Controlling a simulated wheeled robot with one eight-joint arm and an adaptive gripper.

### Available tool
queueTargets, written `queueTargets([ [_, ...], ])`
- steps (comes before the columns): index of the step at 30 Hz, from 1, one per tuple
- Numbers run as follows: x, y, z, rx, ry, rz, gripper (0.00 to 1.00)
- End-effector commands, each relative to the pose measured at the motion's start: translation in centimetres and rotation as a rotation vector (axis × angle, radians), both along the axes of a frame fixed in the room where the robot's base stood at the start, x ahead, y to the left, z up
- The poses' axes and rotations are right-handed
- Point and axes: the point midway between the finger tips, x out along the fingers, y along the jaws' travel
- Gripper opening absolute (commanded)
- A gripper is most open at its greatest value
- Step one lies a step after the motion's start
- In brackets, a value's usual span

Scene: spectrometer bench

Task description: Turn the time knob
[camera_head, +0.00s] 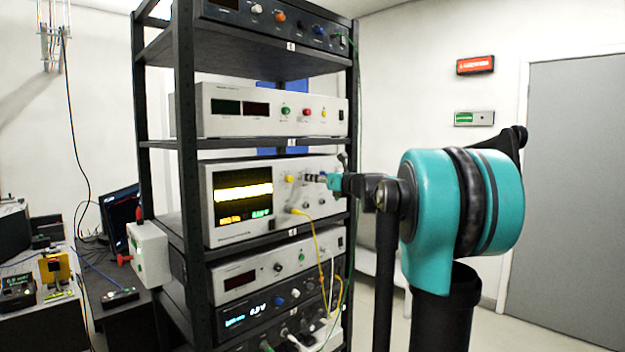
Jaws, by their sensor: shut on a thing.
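The oscilloscope-like unit (206,215) sits on a middle shelf of the black rack, with a lit screen (243,193) showing a thick yellow trace. Its knobs are on the right half of the front panel, including a yellow one (289,179). My gripper (312,178) reaches in from the right, level with the upper row of controls, and its fingers are at the panel. It is shut on a small knob there. The knob is mostly hidden by the fingers, and I cannot read its label.
A yellow cable (315,238) hangs from the unit's front below my gripper. Other instruments fill the shelves above and below, including a white unit (230,125). The rack's right post (353,100) stands close to my arm. Free floor lies at the right, before a grey door (570,200).

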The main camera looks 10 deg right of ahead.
Motion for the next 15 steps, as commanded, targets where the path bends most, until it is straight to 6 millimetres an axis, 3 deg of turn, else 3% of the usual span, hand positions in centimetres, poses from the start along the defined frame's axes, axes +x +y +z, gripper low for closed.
queueTargets([
  [15, -0.01, -0.03, -0.01, -0.181, -0.132, 0.000, 0.00],
])
